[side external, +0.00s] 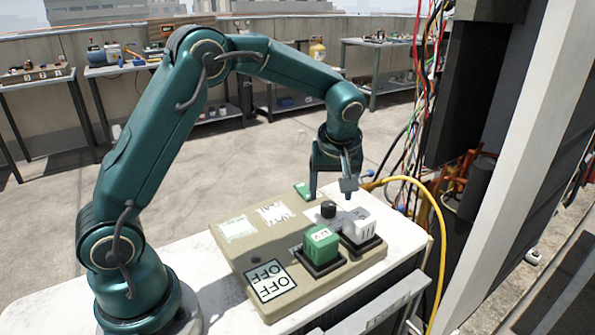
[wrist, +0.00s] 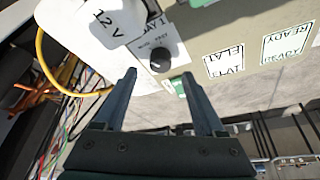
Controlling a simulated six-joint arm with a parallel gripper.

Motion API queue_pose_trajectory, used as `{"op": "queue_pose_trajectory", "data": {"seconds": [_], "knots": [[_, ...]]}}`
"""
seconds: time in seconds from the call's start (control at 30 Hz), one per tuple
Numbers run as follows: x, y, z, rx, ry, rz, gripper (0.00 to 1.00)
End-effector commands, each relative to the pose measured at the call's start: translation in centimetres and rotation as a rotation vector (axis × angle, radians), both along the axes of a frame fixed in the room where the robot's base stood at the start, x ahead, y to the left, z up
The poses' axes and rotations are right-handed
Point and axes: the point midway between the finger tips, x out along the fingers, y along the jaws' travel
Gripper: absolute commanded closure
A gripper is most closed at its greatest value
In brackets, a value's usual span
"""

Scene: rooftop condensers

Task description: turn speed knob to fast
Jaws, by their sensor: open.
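The black round speed knob (side external: 328,209) stands on a white plate on the beige panel (side external: 232,258). The wrist view also shows the knob (wrist: 159,60), with a pale pointer mark and small print that I cannot read clearly. My gripper (side external: 331,194) is open and empty, pointing down above the knob. In the wrist view the two fingertips of my gripper (wrist: 157,77) are spread, with the knob in line with the gap between them. The fingers look apart from the knob.
A green block (side external: 322,244) and a white block (side external: 359,226) sit in dark holders near the knob. A yellow cable (side external: 442,240) and loose wires hang at the right. An OFF label (side external: 269,280) lies at the panel's front. Benches stand behind.

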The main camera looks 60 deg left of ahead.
Motion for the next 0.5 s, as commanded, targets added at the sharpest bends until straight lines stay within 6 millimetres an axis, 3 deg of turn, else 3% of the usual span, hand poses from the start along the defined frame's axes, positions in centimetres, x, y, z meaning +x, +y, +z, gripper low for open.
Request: {"op": "queue_pose_trajectory", "data": {"seconds": [0.27, 0.5], "knots": [[0.6, 1.1, -3.2, 0.000, 0.004, -0.001, 0.28], [0.9, 1.4, -4.0, -0.002, -0.001, -0.002, 0.28]]}}
